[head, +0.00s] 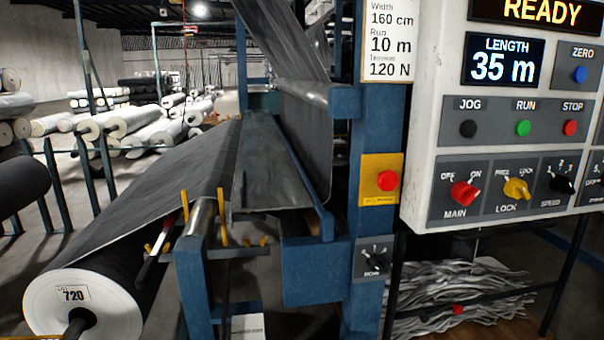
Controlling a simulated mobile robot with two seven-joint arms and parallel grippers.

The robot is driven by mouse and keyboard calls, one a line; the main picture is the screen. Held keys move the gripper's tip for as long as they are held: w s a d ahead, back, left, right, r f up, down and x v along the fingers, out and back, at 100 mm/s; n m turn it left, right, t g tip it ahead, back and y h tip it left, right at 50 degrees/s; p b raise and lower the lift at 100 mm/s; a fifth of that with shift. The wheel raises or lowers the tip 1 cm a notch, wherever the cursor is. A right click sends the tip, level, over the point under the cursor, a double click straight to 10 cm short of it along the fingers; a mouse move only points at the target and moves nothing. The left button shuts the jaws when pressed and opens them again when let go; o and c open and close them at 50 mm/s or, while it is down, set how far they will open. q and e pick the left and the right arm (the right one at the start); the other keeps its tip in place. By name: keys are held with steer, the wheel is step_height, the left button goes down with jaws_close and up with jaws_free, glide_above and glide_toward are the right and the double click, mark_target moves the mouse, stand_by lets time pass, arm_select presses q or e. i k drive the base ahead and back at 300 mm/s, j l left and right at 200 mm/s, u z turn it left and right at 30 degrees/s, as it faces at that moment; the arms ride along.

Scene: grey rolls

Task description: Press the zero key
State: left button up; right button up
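The zero key (580,74) is a round blue button under the label ZERO, at the upper right of the light grey control panel (425,120). The length display (503,61) to its left reads 35 m. The status display (541,12) above reads READY. Neither of my grippers shows in the head view, and nothing covers the zero key.
Below the zero key are a black JOG button (468,129), a green RUN button (523,128) and a red STOP button (570,127). A red MAIN knob (464,194) sits lower. A red button on a yellow box (387,181) is on the blue post.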

mark_target(580, 74)
steer(key=z, duration=1.45)
